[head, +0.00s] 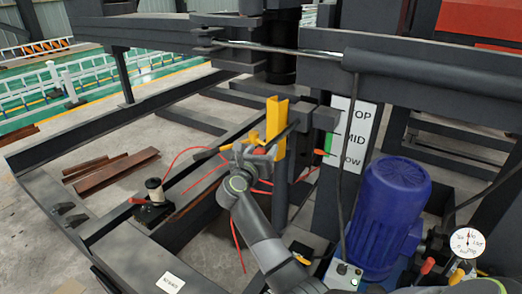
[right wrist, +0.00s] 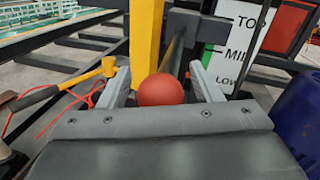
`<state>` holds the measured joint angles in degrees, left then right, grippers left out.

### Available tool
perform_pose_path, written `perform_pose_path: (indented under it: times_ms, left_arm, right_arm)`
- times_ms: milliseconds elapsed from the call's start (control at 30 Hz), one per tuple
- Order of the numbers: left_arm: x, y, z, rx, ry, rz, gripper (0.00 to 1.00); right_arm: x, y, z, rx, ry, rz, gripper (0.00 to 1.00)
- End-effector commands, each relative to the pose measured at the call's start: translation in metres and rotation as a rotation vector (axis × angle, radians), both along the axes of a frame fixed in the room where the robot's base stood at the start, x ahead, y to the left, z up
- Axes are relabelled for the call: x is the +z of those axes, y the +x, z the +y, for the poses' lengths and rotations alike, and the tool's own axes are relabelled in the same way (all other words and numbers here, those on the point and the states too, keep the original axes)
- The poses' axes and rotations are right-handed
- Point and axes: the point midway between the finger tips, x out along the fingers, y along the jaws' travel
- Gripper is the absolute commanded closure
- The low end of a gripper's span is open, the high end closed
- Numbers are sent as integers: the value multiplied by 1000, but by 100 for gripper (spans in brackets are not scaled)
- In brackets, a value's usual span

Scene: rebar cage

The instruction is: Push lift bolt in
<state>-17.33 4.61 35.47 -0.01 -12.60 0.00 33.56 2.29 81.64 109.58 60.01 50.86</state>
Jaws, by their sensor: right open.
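The lift bolt shows in the right wrist view as a dark rod (right wrist: 176,45) with a red ball knob (right wrist: 163,90) at its near end. It lies beside a yellow upright bracket (right wrist: 146,35), which also shows in the head view (head: 277,125). My right gripper (head: 257,152) is open at the bracket's lower part. In the right wrist view its fingers (right wrist: 163,86) stand on either side of the red knob, with gaps visible. In the head view the knob is mostly hidden by the gripper. My left gripper is not in view.
A TOP/MID/LOW sign (head: 352,133) stands right of the bracket. A blue motor (head: 388,215) stands close to my right arm. A hammer (right wrist: 105,68) and loose red cable (head: 233,230) lie to the left. Dark steel beams (head: 85,120) surround the area.

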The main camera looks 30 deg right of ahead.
Motion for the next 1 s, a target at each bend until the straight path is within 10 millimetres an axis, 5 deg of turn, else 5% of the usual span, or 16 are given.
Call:
perform_pose_path:
  times_ms: [67, 500, 1000]
  left_arm:
    - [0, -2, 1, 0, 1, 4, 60]
    - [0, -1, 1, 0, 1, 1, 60]
    - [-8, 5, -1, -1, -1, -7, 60]
  right_arm:
    - [0, 0, 0, 0, 0, 0, 44]
    - [0, 0, 0, 0, 0, 0, 100]
    - [1, 25, -43, 0, -2, -1, 100]
